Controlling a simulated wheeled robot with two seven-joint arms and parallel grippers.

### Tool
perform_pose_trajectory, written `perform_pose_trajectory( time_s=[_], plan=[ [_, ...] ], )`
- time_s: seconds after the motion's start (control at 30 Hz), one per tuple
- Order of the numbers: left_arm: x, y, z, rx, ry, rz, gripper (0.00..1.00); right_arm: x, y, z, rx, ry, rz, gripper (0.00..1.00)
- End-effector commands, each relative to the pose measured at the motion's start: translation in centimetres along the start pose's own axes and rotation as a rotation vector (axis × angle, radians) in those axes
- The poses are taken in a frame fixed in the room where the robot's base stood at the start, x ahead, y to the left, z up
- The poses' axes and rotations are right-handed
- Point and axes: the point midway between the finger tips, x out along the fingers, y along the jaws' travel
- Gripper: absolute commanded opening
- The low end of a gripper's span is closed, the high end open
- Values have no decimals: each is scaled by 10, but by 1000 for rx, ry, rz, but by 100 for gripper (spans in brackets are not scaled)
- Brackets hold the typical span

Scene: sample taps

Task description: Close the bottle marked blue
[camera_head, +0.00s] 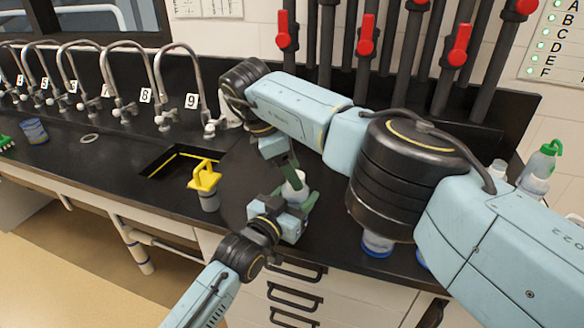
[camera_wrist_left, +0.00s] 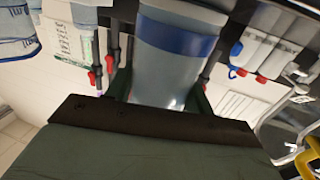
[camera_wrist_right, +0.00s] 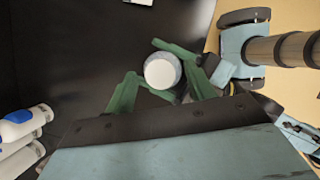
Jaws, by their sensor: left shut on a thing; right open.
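The bottle marked blue is a grey-white bottle with a blue band (camera_wrist_left: 180,38), filling the top middle of the left wrist view. Its white round top (camera_wrist_right: 162,72) faces the camera in the right wrist view, and part of it shows in the head view (camera_head: 294,186). I cannot tell whether the white top is a fully seated cap. My left gripper (camera_head: 292,206) is shut on the bottle, a finger at each side. My right gripper (camera_wrist_right: 160,88) is open above the bottle, its green fingers spread to either side of the white top, with gaps visible.
A yellow-topped container (camera_head: 206,186) stands left of the grippers beside the dark sink opening (camera_head: 165,163). Numbered taps line the back left. Blue-marked bottles (camera_head: 377,244) stand under my right arm. A green-topped bottle (camera_head: 541,160) is far right. The counter's front edge is near.

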Motion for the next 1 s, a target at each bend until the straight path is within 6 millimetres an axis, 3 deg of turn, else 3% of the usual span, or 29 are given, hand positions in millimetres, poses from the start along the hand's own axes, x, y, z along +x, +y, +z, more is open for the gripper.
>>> perform_pose_trajectory(
  time_s=[0.33, 0.73, 0.87, 1.0],
  plan=[
    [0, 0, 0, -1, -1, 0, 0, -38, 0, 15, 1, 0, 2, 54],
    [0, 0, 0, -1, -1, 0, 0, -40, 0, 17, -23, 3, 1, 53],
    [0, 0, 0, -1, -1, 0, 0, -41, 2, 18, -132, 15, 5, 53],
    [0, 0, 0, -1, -1, 0, 0, -42, 4, 19, -361, 41, 17, 53]
  ],
)
